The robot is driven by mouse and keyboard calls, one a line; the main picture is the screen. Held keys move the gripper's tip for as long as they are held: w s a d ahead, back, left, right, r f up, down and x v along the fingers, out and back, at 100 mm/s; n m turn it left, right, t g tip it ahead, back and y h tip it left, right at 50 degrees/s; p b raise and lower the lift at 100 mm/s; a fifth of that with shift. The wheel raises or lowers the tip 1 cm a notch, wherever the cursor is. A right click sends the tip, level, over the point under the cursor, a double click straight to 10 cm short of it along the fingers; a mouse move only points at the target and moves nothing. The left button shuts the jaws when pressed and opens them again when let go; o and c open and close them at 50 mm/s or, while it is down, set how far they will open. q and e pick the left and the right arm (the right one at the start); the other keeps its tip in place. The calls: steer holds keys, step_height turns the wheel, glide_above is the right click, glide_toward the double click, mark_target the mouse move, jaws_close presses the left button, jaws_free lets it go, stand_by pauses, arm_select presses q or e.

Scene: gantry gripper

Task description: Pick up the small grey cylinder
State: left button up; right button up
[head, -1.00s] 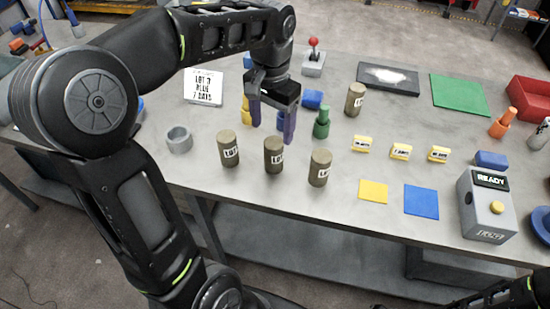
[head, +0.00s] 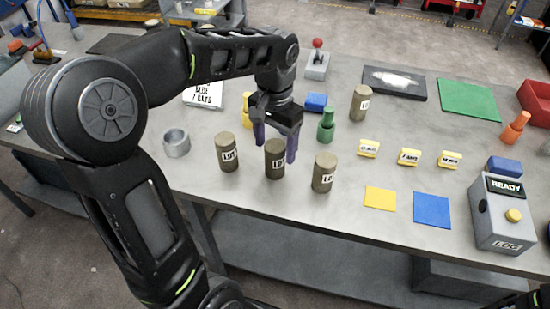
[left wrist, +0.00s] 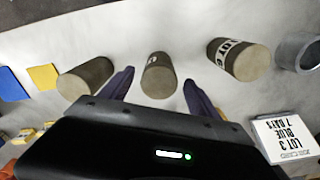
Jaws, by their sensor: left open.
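A hollow grey cylinder (head: 177,143), open at the top, stands at the left of the table; part of it shows at the right edge of the left wrist view (left wrist: 300,52). Three olive-brown cylinders with LOT labels stand along the front: left (head: 227,152), middle (head: 275,163) and right (head: 323,173). My left gripper (head: 276,142) is open and empty, its purple fingers around or just above the middle cylinder's top. In the left wrist view, the middle cylinder (left wrist: 158,78) shows between the spread fingers (left wrist: 158,92). My right gripper is not in view.
Another olive cylinder (head: 360,103) stands farther back. A green peg piece (head: 326,126) and a blue block (head: 316,102) are behind my gripper. Yellow labelled blocks (head: 409,157) and a READY box (head: 500,215) are right.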

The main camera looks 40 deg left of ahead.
mark_target(275, 161)
arm_select(q)
steer(key=shift+f, duration=0.2)
step_height(275, 161, down, 5)
steer(key=shift+s+f+p, duration=0.1)
steer(key=shift+s+p, duration=0.05)
steer(key=shift+p, duration=0.4)
steer(key=shift+c, duration=0.4)
jaws_close()
stand_by(0.6)
